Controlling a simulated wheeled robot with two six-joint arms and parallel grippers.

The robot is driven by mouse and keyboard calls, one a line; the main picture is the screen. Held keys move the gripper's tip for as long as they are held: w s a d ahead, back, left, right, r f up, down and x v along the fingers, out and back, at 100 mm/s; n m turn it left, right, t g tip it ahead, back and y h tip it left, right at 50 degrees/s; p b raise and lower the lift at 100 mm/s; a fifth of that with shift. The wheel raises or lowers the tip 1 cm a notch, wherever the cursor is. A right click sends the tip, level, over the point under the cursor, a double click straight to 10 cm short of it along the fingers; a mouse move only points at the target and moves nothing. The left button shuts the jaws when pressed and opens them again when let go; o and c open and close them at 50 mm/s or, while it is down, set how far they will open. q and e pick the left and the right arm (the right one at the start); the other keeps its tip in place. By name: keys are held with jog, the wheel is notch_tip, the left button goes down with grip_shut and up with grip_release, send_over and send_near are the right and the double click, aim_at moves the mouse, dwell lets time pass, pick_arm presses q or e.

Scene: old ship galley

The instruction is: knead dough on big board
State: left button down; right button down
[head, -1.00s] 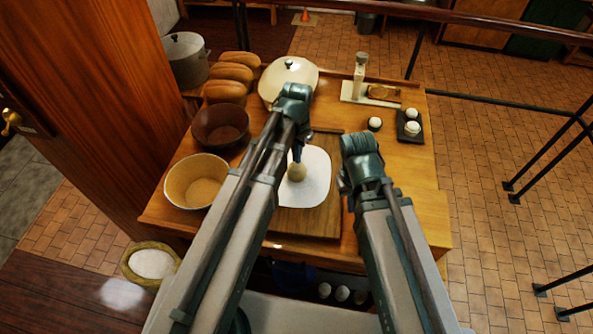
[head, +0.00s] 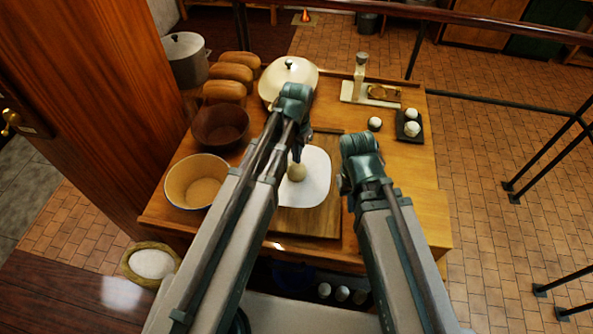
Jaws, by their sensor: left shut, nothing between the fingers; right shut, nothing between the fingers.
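The big board (head: 322,220) lies on the wooden worktop, with a white, rounded sheet or patch (head: 318,178) on it. A small pale lump of dough (head: 297,173) sits on the left part of that white patch. My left gripper (head: 297,157) points down at the top of the dough, shut; I cannot tell whether it touches. My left forearm hides part of the board's left side. My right gripper (head: 345,186) is shut, mostly hidden by its own wrist, near the board's right edge and apart from the dough.
A cream bowl (head: 193,184), a dark bowl (head: 220,127), several loaves (head: 230,75) and a lidded cream pot (head: 290,80) stand left and behind. A stand (head: 360,85), a white ball (head: 375,124) and a dark tray (head: 409,137) with white balls are behind right. The worktop's right side is clear.

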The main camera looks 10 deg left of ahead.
pick_arm(q)
jog(key=shift+f+b, duration=0.3)
dwell(0.4)
jog(key=shift+f+b, duration=0.5)
jog(key=shift+s+f, duration=0.1)
jog(key=shift+s, duration=0.05)
dwell(0.6)
jog(key=shift+r+p, duration=0.4)
jog(key=shift+r, duration=0.1)
jog(key=shift+r+p, duration=0.4)
jog(key=shift+f, duration=0.1)
jog(key=shift+f+b, duration=0.25)
jog(key=shift+b, duration=0.1)
